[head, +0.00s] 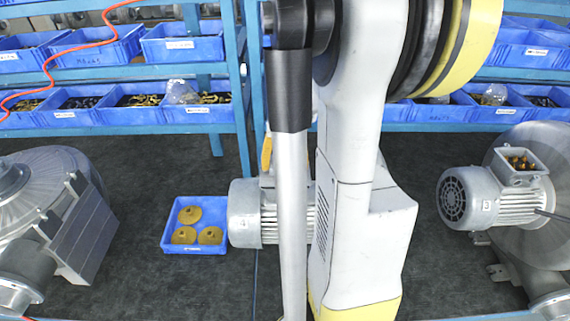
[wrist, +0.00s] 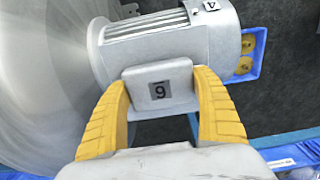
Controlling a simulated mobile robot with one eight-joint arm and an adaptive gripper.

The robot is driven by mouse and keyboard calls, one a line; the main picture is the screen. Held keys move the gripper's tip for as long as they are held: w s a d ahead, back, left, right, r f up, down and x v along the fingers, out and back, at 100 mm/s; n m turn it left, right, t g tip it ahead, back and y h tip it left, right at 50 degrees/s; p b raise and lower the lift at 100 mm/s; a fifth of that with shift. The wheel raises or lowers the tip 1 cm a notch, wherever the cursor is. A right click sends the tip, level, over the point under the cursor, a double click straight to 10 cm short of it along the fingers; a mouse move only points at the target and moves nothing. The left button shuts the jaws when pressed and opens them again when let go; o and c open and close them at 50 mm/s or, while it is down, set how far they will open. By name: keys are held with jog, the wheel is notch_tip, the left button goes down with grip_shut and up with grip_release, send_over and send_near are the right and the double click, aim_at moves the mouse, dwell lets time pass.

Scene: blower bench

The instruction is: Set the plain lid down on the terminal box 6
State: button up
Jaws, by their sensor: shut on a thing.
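In the wrist view my gripper (wrist: 160,82) has its two yellow fingers closed on the sides of a pale grey, flat-faced piece, which I take as the plain lid (wrist: 138,75). A dark label on the grey face bears a digit that looks like 6. The piece is in front of the finned grey motor (wrist: 150,30), which carries a 4 label. I cannot tell where lid ends and terminal box 6 begins, or whether they touch.
A blue tray (head: 167,240) with three yellow discs lies left of the motor. Big grey blowers (head: 45,190) stand left and right; the right motor (head: 490,195), marked 3, has an open terminal box. Shelves of blue bins (head: 190,115) run behind.

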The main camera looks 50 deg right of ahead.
aim_at(285, 162)
jog(key=shift+f+b, duration=0.35)
jog(key=shift+f, duration=0.1)
jog(key=o, duration=1.3)
jog(key=shift+r, duration=0.1)
notch_tip(285, 162, up, 12)
